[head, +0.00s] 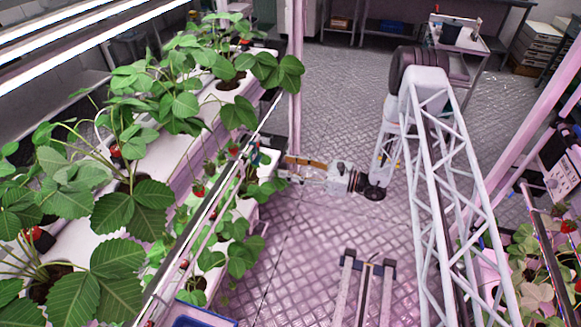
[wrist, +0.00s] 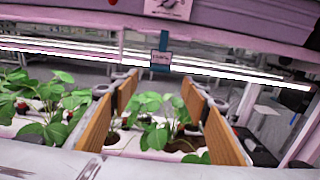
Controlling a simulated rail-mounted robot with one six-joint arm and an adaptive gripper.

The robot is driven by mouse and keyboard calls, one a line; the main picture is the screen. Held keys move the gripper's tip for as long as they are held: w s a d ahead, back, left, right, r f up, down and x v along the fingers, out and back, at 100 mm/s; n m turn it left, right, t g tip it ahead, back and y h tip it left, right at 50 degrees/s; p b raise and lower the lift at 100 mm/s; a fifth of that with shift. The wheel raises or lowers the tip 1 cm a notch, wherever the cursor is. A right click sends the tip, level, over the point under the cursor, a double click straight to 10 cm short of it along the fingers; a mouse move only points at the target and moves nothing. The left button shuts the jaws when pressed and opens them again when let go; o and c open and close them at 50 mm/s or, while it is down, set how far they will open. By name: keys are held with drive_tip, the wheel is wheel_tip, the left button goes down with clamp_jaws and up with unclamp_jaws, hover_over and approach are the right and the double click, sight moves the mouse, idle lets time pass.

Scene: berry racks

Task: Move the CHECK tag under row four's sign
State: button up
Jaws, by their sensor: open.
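My gripper (head: 285,168) is open at the plant rack's front edge in the head view, with my arm reaching in from the right. In the wrist view, the gripper (wrist: 159,80) shows two wood-coloured finger pads spread wide, with no object held between them. A small dark tag (wrist: 161,58) with pale lettering, too small to read, appears just above and between the fingertips. A pale sign (wrist: 168,8) with a dark picture sits above it on the purple beam, cut by the top edge. I cannot tell whether the tag is the CHECK tag or what row the sign names.
Strawberry plants in white troughs (head: 108,240) fill the left, with leaves and red berries close to my gripper. A metal rail (head: 215,195) runs along the rack's front. Another plant rack (head: 535,265) stands at the right. The patterned floor (head: 335,85) between them has open room.

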sight(260, 160)
drive_tip(key=shift+a, duration=0.2)
drive_tip(key=shift+b+x, duration=0.3)
drive_tip(key=shift+x, duration=5.5)
drive_tip(key=shift+c, duration=0.2)
drive_tip(key=c, duration=0.7)
drive_tip(key=shift+c, duration=0.2)
drive_tip(key=shift+r+p, duration=0.4)
drive_tip(key=shift+r, duration=0.6)
drive_tip(key=shift+s+d, duration=0.1)
drive_tip(key=shift+d, duration=0.35)
